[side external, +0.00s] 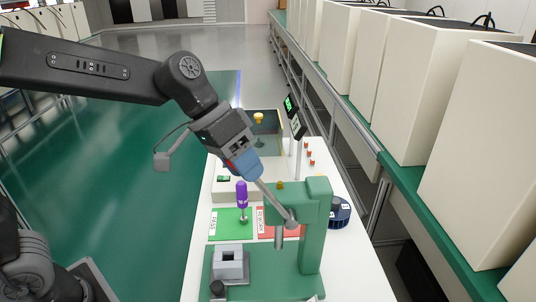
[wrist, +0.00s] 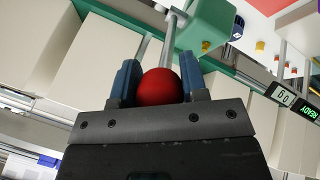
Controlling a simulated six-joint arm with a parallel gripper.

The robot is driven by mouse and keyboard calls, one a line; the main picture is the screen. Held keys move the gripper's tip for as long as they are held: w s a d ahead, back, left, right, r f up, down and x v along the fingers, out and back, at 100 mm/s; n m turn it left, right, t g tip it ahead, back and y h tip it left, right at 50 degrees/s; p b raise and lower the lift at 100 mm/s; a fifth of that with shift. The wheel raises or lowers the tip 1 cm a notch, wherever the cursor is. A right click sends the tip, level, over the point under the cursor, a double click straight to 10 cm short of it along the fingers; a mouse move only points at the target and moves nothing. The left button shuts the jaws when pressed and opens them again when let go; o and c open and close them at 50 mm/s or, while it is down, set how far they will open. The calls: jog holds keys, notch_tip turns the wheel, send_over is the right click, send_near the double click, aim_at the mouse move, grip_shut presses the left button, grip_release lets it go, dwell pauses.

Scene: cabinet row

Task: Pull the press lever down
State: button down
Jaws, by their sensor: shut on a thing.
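The green press (side external: 317,228) stands at the front right of the white bench in the side view; part of it also shows at the top of the wrist view (wrist: 212,28). Its grey lever rod (side external: 275,204) slants up and left from the press head to my gripper (side external: 243,165). In the wrist view, the lever's red ball knob (wrist: 160,87) sits between the two blue fingers of my gripper (wrist: 157,84), which is shut on it. In the side view the fingers mostly hide the knob.
A purple-handled tool (side external: 242,195) stands on the green PASS mat (side external: 222,226), left of a red mat (side external: 268,222). A dark blue round holder (side external: 340,212) is right of the press. Small displays (side external: 294,116) stand behind.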

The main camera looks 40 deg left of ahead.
jog(key=s+a+f, duration=0.4)
jog(key=f, duration=0.2)
dwell(0.3)
jog(key=shift+s+f, duration=0.1)
jog(key=c, duration=0.7)
grip_release()
